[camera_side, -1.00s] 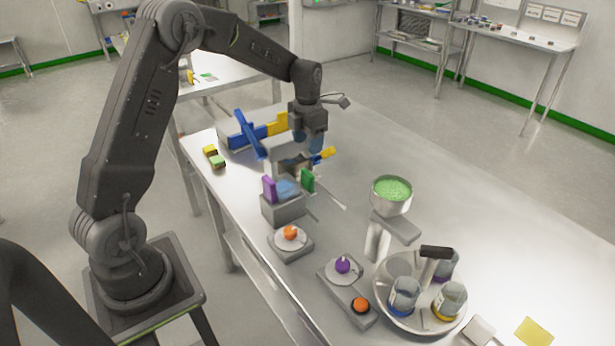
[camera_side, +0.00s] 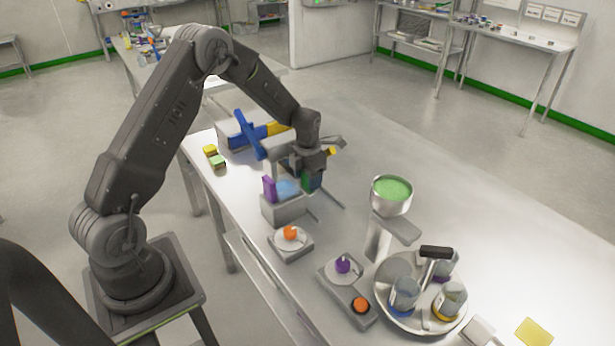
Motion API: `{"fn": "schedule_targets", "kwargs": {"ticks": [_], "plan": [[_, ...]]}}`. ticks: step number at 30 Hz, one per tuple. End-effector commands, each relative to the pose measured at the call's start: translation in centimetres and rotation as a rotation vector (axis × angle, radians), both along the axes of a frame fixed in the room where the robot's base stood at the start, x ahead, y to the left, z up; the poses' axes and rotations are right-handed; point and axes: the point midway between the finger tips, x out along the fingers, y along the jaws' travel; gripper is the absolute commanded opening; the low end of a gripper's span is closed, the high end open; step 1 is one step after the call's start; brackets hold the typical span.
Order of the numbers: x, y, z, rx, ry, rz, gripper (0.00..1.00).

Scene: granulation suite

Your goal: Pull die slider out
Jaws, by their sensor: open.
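A small grey press-like station (camera_side: 284,209) stands on the bench. A purple upright piece (camera_side: 269,189) is on its left, and a light blue piece (camera_side: 287,189) is in the middle. A green upright piece (camera_side: 308,181) is on its right. I cannot tell for sure which part is the die slider. My gripper (camera_side: 313,182) points down at the green piece, its open fingers beside or around it. The fingers partly hide the green piece, and contact cannot be made out. A yellow tab (camera_side: 333,151) shows just behind my wrist.
A blue and yellow fixture (camera_side: 247,133) stands behind. Yellow and green blocks (camera_side: 213,155) lie at the left edge. In front are an orange-knob plate (camera_side: 290,234), a purple-knob unit (camera_side: 342,266), a green-filled bowl (camera_side: 391,193) and a round tray (camera_side: 383,300) with beakers.

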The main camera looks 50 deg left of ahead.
Motion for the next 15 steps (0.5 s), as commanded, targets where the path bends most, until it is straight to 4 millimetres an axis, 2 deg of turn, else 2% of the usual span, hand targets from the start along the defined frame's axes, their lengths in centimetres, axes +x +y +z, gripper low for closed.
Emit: {"fn": "schedule_targets", "kwargs": {"ticks": [2,15], "plan": [[0.0,0.0,0.02,0.0,0.0,0.0,0.56],[0.0,0.02,0.07,0.0,0.0,0.0,0.14]]}}
